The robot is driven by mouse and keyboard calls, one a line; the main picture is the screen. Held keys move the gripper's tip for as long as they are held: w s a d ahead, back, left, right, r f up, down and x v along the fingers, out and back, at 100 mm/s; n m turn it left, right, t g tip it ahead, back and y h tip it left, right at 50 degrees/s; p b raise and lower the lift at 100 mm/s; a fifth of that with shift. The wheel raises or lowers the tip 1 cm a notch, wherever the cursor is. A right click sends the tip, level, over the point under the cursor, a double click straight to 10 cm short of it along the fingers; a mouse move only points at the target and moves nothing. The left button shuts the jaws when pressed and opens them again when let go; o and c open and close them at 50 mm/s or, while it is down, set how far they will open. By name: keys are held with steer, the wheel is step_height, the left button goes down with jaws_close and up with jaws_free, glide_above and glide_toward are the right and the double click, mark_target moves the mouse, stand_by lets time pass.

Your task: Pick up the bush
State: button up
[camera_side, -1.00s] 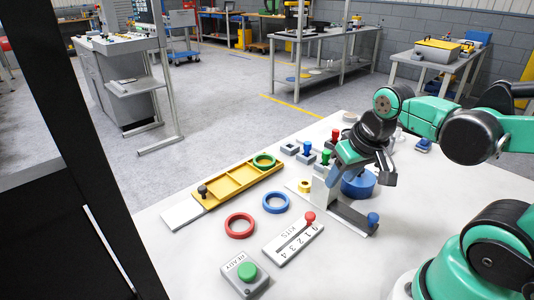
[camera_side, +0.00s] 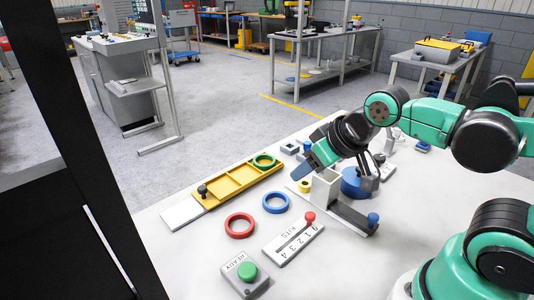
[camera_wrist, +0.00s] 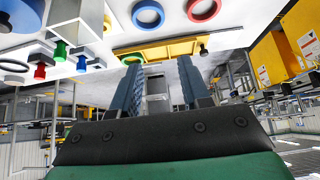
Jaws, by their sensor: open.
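The bush seems to be the small yellow ring (camera_side: 305,186) lying on the white table, left of the upright grey block. A yellow bit at the top of the wrist view (camera_wrist: 107,22) looks like the same ring, seen partly. My gripper (camera_side: 316,160) is above the table, up and slightly right of the yellow ring in the side view, not touching it. Its two blue fingers spread apart in the wrist view (camera_wrist: 161,62) with nothing held between them.
A grey block (camera_side: 326,187) and blue cylinder (camera_side: 355,182) stand close to the ring. A yellow tray (camera_side: 236,183), red ring (camera_side: 240,225), blue ring (camera_side: 276,202), kits slider (camera_side: 293,244) and green button (camera_side: 247,271) lie around.

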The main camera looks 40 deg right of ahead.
steer(key=o, duration=0.6)
steer(key=g, duration=0.7)
glide_above(305, 180)
steer(key=a, duration=0.1)
steer(key=f, duration=0.7)
steer(key=shift+s+a, duration=0.1)
steer(key=shift+s, duration=0.25)
steer(key=shift+f, duration=3.1)
